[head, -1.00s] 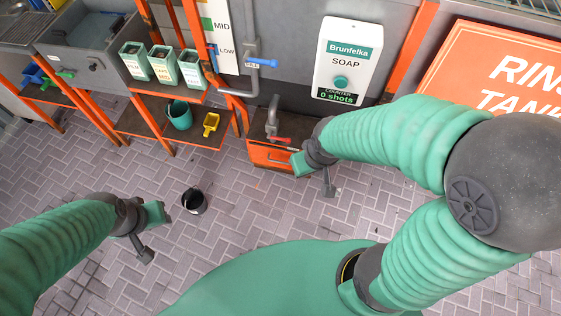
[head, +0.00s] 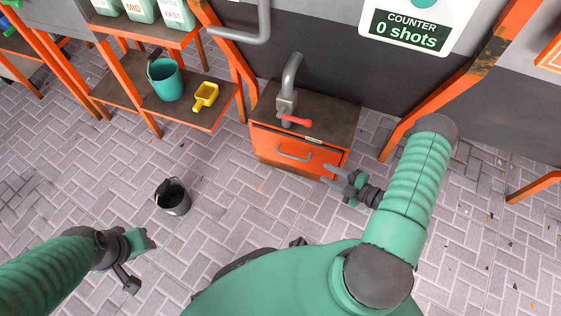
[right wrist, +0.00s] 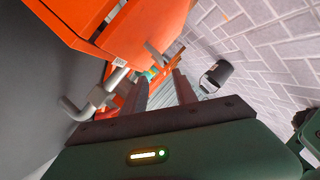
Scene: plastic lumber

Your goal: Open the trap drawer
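The orange trap drawer (head: 275,145) is in the front of a low cabinet, with a grey bar handle (head: 294,154) on its face. The drawer looks shut, with a dark seam above it. My right gripper (head: 325,174) is open and empty, just right of the handle and apart from it, near the drawer's lower right corner. In the right wrist view the orange front (right wrist: 150,30) shows ahead, and the two fingers (right wrist: 162,90) stand apart. My left gripper (head: 135,258) hangs over the floor at lower left; its jaws are unclear.
A grey tap (head: 287,95) with a red lever (head: 296,121) stands on the cabinet top. A black bucket (head: 173,198) stands on the floor at left. A teal bucket (head: 166,82) and yellow scoop (head: 206,95) sit on a shelf. Floor before the drawer is clear.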

